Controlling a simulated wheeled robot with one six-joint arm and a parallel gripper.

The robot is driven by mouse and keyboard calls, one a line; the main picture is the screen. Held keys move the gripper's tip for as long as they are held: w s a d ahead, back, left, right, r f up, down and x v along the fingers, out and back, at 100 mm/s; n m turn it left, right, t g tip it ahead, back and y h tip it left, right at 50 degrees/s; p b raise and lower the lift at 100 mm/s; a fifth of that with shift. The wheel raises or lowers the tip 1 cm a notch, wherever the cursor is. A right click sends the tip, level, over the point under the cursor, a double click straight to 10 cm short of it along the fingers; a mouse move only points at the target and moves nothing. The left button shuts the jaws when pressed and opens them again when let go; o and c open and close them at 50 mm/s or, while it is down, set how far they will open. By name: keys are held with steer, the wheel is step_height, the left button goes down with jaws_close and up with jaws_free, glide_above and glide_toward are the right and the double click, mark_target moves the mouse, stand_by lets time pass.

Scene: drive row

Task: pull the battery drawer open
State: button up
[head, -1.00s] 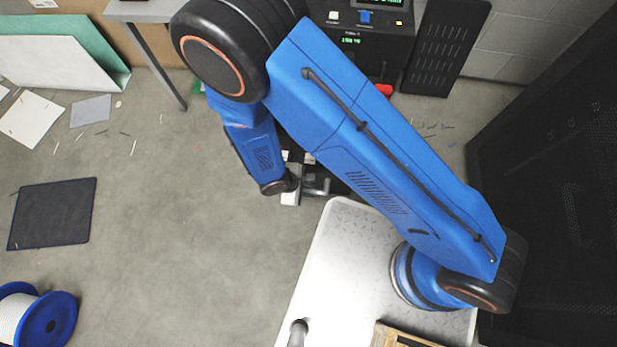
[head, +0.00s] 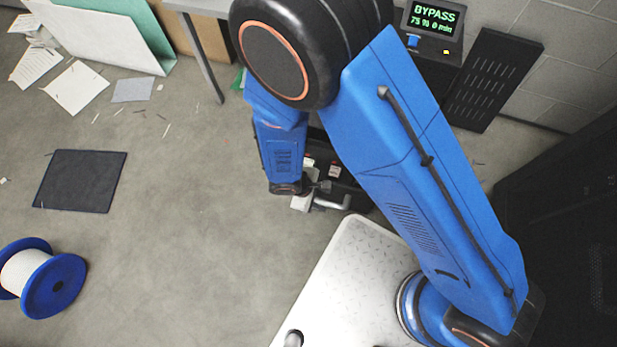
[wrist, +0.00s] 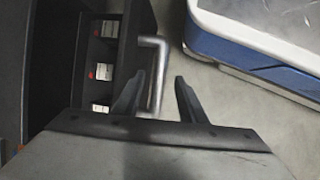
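The battery drawer (wrist: 133,30) is black and stands open in the wrist view; white-labelled blocks with red spots (wrist: 104,72) show inside it. Its grey bar handle (wrist: 156,80) runs along the drawer's front. My gripper (wrist: 160,78) is open, with one finger on each side of the handle bar and gaps visible beside the bar. In the head view the drawer (head: 345,192) shows below the black cabinet, partly hidden by my blue arm. The handle (head: 332,204) shows at its near end beside my gripper (head: 314,200).
The black cabinet's screen (head: 434,18) reads BYPASS. A black slotted panel (head: 492,82) leans on the wall. A dark rack (head: 570,215) stands at right. A table leg (head: 203,55), a dark mat (head: 80,181) and a cable spool (head: 42,280) are at left.

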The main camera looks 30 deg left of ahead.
steer(key=v, duration=1.2)
steer(key=shift+d, duration=0.1)
